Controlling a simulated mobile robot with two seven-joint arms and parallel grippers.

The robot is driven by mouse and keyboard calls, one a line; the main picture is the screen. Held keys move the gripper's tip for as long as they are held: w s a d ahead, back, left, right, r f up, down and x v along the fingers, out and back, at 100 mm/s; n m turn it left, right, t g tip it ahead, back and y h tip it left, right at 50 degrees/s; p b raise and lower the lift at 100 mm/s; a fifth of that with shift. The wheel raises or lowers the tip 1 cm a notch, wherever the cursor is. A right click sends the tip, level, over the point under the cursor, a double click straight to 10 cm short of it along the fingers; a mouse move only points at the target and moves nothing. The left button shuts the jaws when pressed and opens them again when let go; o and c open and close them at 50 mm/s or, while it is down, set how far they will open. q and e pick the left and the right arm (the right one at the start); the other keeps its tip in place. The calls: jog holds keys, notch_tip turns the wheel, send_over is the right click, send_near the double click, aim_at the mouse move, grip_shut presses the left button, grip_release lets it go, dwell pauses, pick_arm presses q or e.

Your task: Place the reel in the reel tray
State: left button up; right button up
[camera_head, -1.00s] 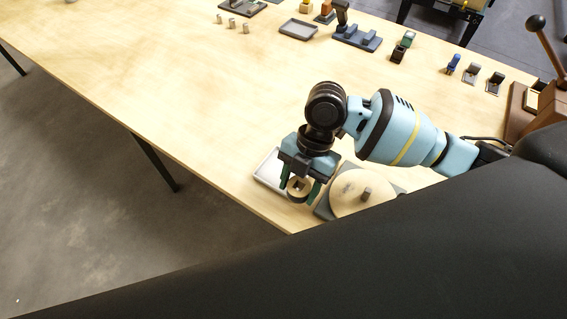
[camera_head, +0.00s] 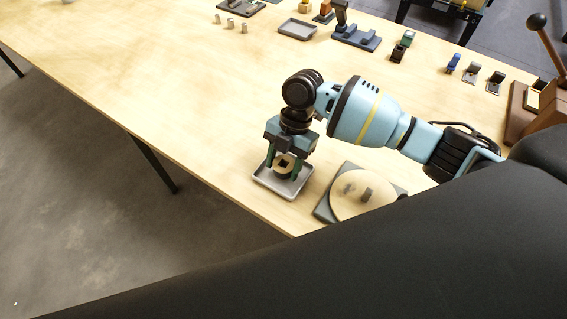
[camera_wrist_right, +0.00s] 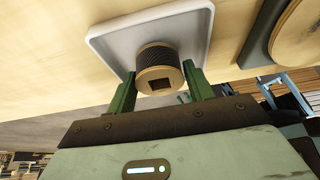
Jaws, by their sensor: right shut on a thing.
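The reel (camera_head: 284,164) is a small spool with tan wooden ends, a dark wound middle and a square hole. My right gripper (camera_head: 285,171) is shut on it, with a green finger on either side. The reel tray (camera_head: 294,191) is a shallow light-grey tray with a raised rim near the table's front edge. The reel is over the tray. In the right wrist view the reel (camera_wrist_right: 159,68) lies between the fingertips (camera_wrist_right: 158,90) with the white tray (camera_wrist_right: 110,38) behind it. I cannot tell whether the reel touches the tray floor. My left gripper is not in view.
A round wooden disc (camera_head: 352,200) with a peg on a grey base stands right of the tray. Another grey tray (camera_head: 297,29), small pegs and several fixtures stand along the back. A brown lever device (camera_head: 535,105) is at the right. The table's left and middle are clear.

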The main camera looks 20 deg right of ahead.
jog(key=shift+f, duration=0.35)
jog(key=shift+f, duration=0.1)
jog(key=shift+f, duration=0.1)
jog(key=o, duration=1)
jog(key=shift+c, duration=0.2)
jog(key=v, duration=1.2)
jog(key=shift+d, duration=0.1)
